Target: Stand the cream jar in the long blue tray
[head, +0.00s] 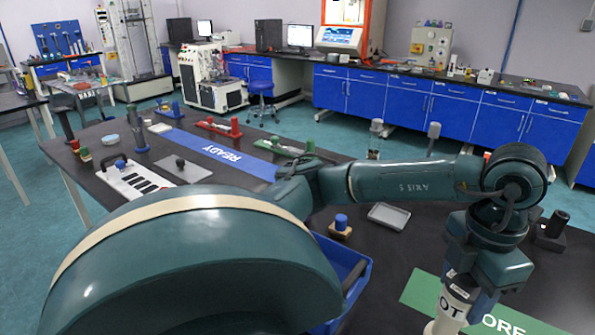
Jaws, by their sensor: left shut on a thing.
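The cream jar (446,311) is a pale cylinder with a label reading "OT", at the lower right. My left gripper (462,292) points down and is shut on it; the fingers partly hide it. The jar looks roughly upright in front of the green mat; I cannot tell whether its base touches anything. The long blue tray (357,285) lies left of the jar, at the bottom middle, and my left arm hides much of it. My right gripper is not in view.
A green mat (420,290) with white lettering lies under the gripper. A grey shallow tray (388,216), a blue-topped block (341,228) and a dark stand (551,232) are nearby on the black table. A blue READY mat (222,153) lies farther back.

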